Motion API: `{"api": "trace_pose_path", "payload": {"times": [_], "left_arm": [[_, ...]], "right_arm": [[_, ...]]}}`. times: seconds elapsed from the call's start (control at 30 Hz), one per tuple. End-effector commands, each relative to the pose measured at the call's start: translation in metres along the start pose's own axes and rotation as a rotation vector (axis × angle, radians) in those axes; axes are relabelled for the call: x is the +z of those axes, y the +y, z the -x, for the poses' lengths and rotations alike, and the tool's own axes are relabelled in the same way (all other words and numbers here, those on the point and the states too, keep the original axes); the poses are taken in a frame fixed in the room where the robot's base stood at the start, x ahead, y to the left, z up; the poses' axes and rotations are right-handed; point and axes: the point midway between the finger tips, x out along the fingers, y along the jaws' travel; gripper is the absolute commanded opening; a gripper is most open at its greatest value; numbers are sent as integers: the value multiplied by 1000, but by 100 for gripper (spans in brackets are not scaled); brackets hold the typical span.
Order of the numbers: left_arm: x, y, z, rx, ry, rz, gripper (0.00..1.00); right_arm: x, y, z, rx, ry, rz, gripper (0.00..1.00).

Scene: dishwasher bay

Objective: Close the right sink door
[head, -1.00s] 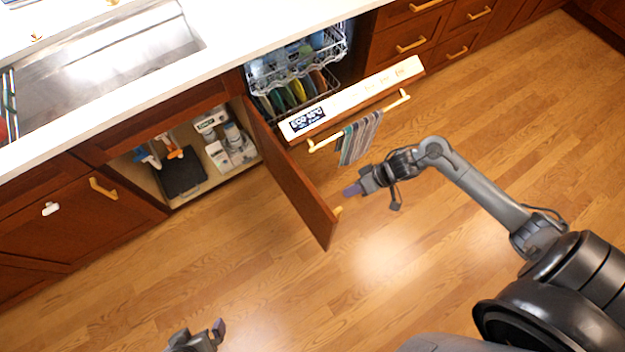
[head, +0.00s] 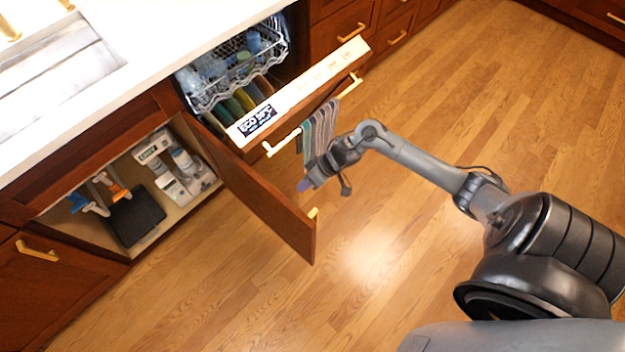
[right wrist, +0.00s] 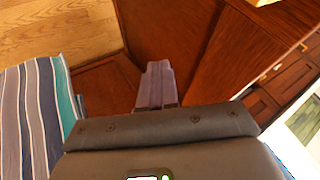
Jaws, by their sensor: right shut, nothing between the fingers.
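The right sink door (head: 262,195) is a brown wooden panel standing wide open, swung out from the sink cabinet over the floor. Its gold handle (head: 313,213) shows near its free edge. My right gripper (head: 304,185) is shut and empty, just to the right of the door, on its dishwasher side, below the hanging towel. In the right wrist view the closed purple fingers (right wrist: 155,85) point at brown wood panels; I cannot tell whether they touch. My left gripper is not in the head view now.
The dishwasher door (head: 300,95) is partly open, with a striped towel (head: 320,128) on its bar close to my right gripper. The open sink cabinet holds bottles (head: 180,165) and a black bin (head: 135,215). The floor (head: 400,240) is clear.

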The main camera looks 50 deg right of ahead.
Motion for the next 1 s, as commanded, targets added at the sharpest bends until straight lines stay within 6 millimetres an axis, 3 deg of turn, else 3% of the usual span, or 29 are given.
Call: {"api": "trace_pose_path", "payload": {"times": [0.03,0.17,0.5,1.0], "left_arm": [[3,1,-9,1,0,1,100],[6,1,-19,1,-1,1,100],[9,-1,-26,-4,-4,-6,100],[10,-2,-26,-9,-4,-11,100]], "right_arm": [[1,1,-14,-3,1,-1,0],[1,1,-36,-2,1,-1,0],[1,-32,-48,-1,0,1,0],[0,-36,-49,1,1,-1,0]]}}
